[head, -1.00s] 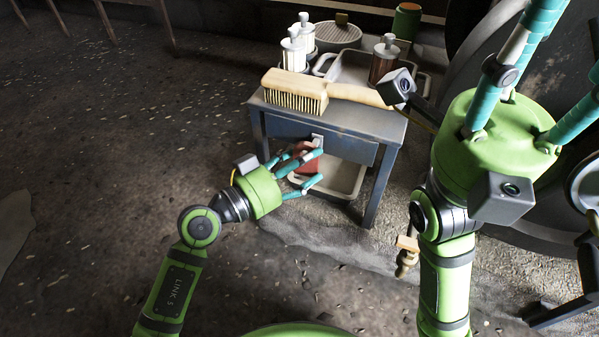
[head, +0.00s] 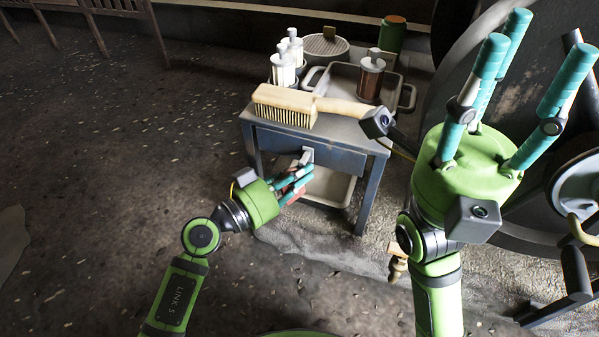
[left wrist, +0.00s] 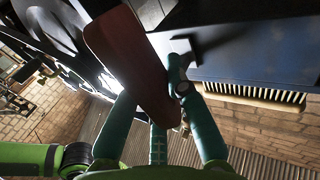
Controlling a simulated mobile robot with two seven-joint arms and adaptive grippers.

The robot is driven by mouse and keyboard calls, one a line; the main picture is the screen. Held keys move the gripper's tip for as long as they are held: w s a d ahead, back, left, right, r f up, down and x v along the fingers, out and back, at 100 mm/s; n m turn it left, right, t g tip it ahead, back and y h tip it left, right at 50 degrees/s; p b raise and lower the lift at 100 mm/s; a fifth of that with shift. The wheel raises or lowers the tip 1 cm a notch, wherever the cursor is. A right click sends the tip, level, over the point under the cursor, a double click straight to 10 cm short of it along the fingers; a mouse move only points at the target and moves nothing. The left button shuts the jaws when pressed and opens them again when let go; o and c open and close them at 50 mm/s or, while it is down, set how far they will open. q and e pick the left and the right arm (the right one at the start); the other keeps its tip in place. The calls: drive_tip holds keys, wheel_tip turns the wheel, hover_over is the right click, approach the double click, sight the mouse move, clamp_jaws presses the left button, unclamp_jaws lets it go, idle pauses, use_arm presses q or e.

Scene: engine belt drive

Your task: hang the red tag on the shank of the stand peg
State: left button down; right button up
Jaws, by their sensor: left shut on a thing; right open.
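The red tag (left wrist: 125,55) is a flat plate, tilted in the left wrist view. My left gripper (head: 296,181) is shut on it in front of the cart. In the head view the fingers hide most of the tag. A small light grey block (head: 307,155) sits on the cart's blue front, just beyond the fingertips. In the left wrist view a dark peg-like part (left wrist: 195,44) stands out from the blue panel, right of the tag. I cannot tell whether it touches the tag. My right gripper (head: 520,62) is open and empty, fingers pointing up.
The cart (head: 345,131) carries a brush (head: 290,104), a tray (head: 340,85), white-topped canisters (head: 284,68) and a green can (head: 392,34). A lower tray (head: 330,186) sits beneath. Large wheel machinery stands right.

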use_arm(q)
drive_tip(key=c, duration=1.4)
unclamp_jaws()
drive_tip(key=shift+w+a+f, duration=0.2)
drive_tip(key=shift+w+a, duration=0.05)
drive_tip(key=shift+a, duration=0.1)
drive_tip(key=shift+o, duration=1.1)
drive_tip(key=shift+w, duration=0.1)
drive_tip(key=shift+r, duration=0.2)
